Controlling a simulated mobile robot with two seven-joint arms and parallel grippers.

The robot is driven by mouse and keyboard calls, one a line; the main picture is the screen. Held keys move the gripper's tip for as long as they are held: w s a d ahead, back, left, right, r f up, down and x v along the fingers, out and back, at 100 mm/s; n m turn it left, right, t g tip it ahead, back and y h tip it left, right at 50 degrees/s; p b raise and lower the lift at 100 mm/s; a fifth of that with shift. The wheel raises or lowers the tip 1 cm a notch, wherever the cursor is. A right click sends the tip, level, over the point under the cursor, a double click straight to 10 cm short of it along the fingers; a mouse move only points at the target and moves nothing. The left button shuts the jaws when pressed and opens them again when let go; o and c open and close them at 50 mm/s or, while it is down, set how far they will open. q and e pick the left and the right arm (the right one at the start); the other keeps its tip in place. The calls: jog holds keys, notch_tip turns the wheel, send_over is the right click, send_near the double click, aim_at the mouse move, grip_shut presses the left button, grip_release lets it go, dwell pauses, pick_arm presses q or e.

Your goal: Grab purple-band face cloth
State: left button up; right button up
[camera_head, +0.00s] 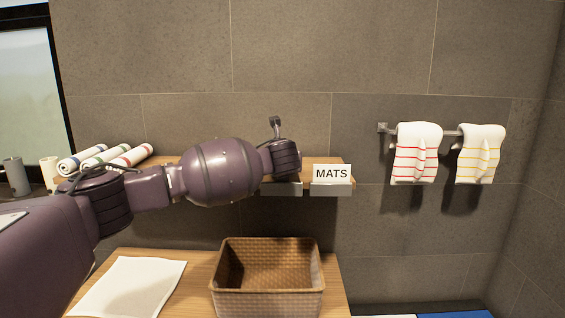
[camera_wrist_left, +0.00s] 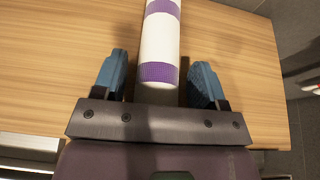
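The purple-band face cloth (camera_wrist_left: 160,40) is a white roll with purple bands in the left wrist view. It lies on a wooden shelf (camera_wrist_left: 60,50). My left gripper (camera_wrist_left: 161,60) is open, with one blue finger on each side of the roll's near end and a gap on both sides. In the head view my left arm reaches across to the shelf, and its wrist hides the cloth and the fingers there. My right gripper is in neither view.
Rolled towels (camera_head: 104,158) with blue, green and red bands lie at the shelf's left. A MATS sign (camera_head: 332,174) is on the shelf front. Striped towels (camera_head: 417,152) hang on a bar at right. A wicker basket (camera_head: 268,300) and white cloth (camera_head: 130,286) sit below.

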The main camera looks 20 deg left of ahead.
pick_arm(q)
jog(key=c, duration=0.7)
jog(key=shift+r, duration=0.1)
